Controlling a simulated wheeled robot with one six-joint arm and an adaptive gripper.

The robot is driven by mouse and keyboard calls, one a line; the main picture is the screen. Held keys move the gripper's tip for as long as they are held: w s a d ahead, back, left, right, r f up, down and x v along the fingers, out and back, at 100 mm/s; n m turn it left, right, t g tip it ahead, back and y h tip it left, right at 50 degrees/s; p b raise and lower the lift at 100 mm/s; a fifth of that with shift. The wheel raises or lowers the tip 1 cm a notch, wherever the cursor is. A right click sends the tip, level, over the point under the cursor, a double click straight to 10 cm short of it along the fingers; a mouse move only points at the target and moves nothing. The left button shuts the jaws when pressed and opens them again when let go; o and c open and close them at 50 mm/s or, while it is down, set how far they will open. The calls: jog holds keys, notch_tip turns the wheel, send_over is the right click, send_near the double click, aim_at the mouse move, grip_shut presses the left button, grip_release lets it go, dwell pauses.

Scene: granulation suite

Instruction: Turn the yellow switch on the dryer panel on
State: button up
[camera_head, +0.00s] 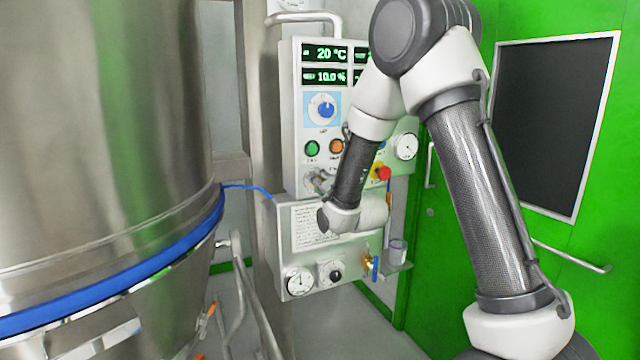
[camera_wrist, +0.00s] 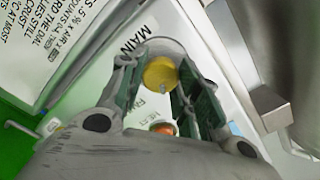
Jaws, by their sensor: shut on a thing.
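The yellow switch (camera_wrist: 160,71) is a round yellow knob on the pale dryer panel (camera_head: 295,130), beside the printed word MAIN in the wrist view. My gripper (camera_wrist: 156,80) has one finger on each side of the knob and is shut on it. A small pale mark shows on the knob's edge; I cannot tell from it whether the switch is on or off. In the head view my gripper (camera_head: 318,182) is at the panel's lower left, and it and the arm hide the yellow switch.
Above are green-lit displays (camera_head: 324,65), a blue dial (camera_head: 323,107), a green button (camera_head: 312,148) and an orange button (camera_head: 337,146). A red emergency stop (camera_head: 383,173) is right of my wrist. Below hangs a gauge box (camera_head: 300,255). A large steel vessel (camera_head: 100,130) fills the left.

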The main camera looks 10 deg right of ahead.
dwell(0.5)
jog(key=o, duration=1)
jog(key=shift+o, duration=0.2)
jog(key=s+d, duration=0.1)
jog(key=s, duration=0.6)
jog(key=shift+s+d, duration=0.2)
jog(key=shift+d, duration=0.05)
